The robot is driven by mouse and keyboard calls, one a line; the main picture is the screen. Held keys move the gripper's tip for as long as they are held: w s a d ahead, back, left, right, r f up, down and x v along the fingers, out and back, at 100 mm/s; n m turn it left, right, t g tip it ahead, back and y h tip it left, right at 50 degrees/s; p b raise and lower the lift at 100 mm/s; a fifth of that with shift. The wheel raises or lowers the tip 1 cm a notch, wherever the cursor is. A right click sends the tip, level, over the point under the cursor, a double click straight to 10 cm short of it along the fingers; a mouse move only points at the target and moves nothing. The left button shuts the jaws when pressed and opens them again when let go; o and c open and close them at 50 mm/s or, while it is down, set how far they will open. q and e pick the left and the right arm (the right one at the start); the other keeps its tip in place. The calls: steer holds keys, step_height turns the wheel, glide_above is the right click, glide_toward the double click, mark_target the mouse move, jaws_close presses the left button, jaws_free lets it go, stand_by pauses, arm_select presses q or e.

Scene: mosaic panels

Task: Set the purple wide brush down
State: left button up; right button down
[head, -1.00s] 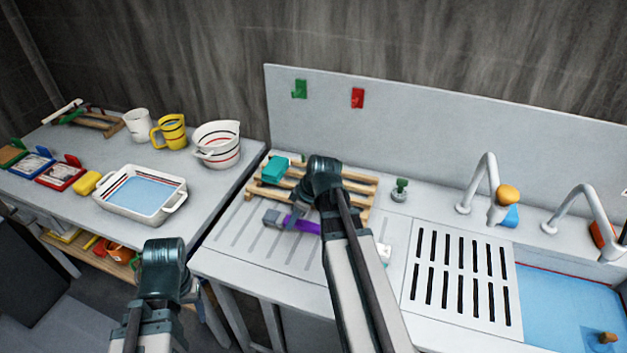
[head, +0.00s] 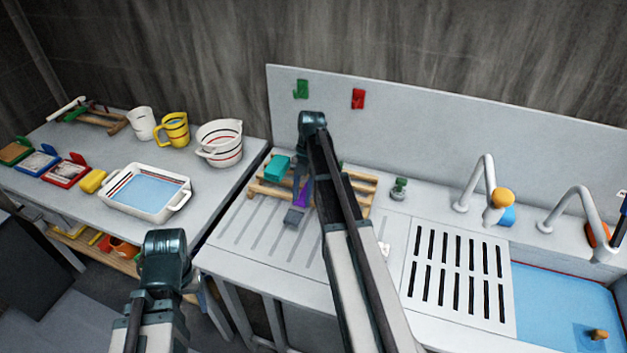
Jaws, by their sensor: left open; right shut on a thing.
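The purple wide brush (head: 301,198) is in my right gripper (head: 303,182), over the front of the wooden slatted rack (head: 356,187) on the draining board. Its grey end (head: 293,216) points toward the front of the board. My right gripper reaches down from its wrist and is shut on the brush. I cannot tell whether the brush touches the rack or the board. My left gripper (head: 166,265) is open and empty, low in front of the left table; its fingertips are mostly hidden behind its own wrist.
A teal block (head: 277,167) lies on the rack's left end. A green-knobbed item (head: 399,187) stands right of the rack. The ribbed draining board (head: 250,232) is clear at front left. A slotted grate (head: 458,275), faucets and a blue basin (head: 565,300) lie right.

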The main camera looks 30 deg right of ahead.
steer(key=w+d+f+b, duration=0.1)
steer(key=w+d, duration=0.2)
steer(key=w, duration=0.1)
steer(key=w+d+f+b, duration=0.2)
steer(key=w, duration=0.3)
steer(key=w+d+f+b, duration=0.2)
steer(key=w+d, duration=0.1)
steer(key=w, duration=0.1)
steer(key=shift+w+d+f, duration=0.15)
steer(key=shift+w+d, duration=0.05)
steer(key=shift+d, duration=0.15)
steer(key=c, duration=0.6)
jaws_free()
